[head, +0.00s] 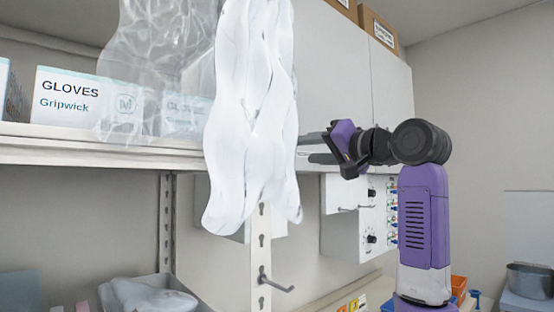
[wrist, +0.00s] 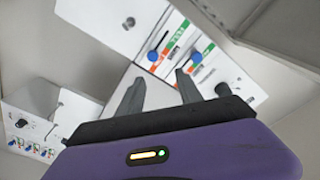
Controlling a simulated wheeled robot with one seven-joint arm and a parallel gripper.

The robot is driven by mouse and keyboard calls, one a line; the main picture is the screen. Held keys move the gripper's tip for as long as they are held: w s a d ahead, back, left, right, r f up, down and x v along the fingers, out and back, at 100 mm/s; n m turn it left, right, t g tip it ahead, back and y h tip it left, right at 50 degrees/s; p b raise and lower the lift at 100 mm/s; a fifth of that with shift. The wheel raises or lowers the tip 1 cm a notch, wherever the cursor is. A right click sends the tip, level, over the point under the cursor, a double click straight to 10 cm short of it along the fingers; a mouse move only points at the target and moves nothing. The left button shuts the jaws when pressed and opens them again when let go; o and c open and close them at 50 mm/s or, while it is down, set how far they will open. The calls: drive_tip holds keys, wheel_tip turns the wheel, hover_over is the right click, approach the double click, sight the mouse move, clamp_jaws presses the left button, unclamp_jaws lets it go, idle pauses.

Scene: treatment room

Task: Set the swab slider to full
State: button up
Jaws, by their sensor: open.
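In the wrist view two pale slider panels stand just beyond my fingertips. The left slider has a blue knob (wrist: 153,56) beside a strip with orange, green and red parts. The right slider has a blue knob (wrist: 197,57) beside a similar coloured strip. The print is too small and tilted to tell which is the swab slider. My gripper (wrist: 159,77) is open and empty, its fingertips below the two knobs in the picture, with no clear contact. In the head view my gripper (head: 313,148) is under the cabinets, beside the hanging plastic; the sliders cannot be made out there.
Translucent white plastic (head: 250,120) hangs in front, hiding part of the shelf and wall. A control box (head: 345,220) with dark knobs and coloured connectors is below my gripper. A glove box (head: 68,105) stands on the shelf (head: 60,148). A metal hook (head: 278,286) sticks out.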

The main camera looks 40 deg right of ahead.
drive_tip(key=w+f+p, duration=0.1)
drive_tip(key=w+p, duration=0.1)
drive_tip(key=w, duration=0.6)
drive_tip(key=shift+f+g, duration=0.25)
drive_tip(key=shift+g, duration=0.15)
drive_tip(key=shift+s+a, duration=0.1)
clamp_jaws()
idle(1.0)
